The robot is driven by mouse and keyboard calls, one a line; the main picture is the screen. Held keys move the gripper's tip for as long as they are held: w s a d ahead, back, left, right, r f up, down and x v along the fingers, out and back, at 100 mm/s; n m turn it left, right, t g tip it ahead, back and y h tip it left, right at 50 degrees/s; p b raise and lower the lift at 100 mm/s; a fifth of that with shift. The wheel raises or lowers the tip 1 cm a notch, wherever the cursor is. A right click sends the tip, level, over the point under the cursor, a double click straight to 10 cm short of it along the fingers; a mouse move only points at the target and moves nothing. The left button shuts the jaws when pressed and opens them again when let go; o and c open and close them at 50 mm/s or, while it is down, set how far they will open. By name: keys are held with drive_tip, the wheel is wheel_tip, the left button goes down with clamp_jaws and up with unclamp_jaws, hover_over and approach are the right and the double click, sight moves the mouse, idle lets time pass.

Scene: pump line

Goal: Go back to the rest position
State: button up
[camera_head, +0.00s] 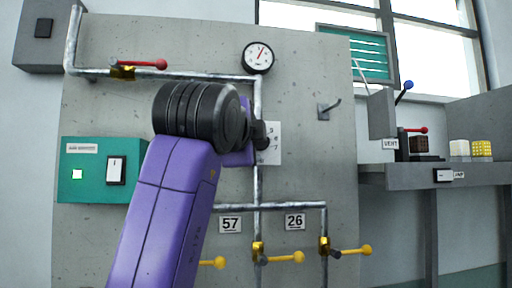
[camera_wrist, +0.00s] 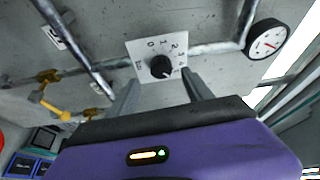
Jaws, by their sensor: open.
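My purple arm rises through the middle of the head view, its black wrist joint in front of the panel. My gripper (camera_wrist: 160,80) shows in the wrist view with its two grey fingers apart and nothing held between them. Beyond the fingertips is a black dial knob (camera_wrist: 161,67) on a white numbered plate (camera_wrist: 143,48). I cannot tell the gap between fingers and knob. In the head view the plate (camera_head: 273,150) is partly covered by my wrist, and the fingers are not clear there.
Several yellow-handled valves (camera_head: 286,257) sit below plates 57 and 26. A shelf (camera_head: 440,174) stands at right.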

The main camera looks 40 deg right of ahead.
drive_tip(key=shift+v, duration=1.05)
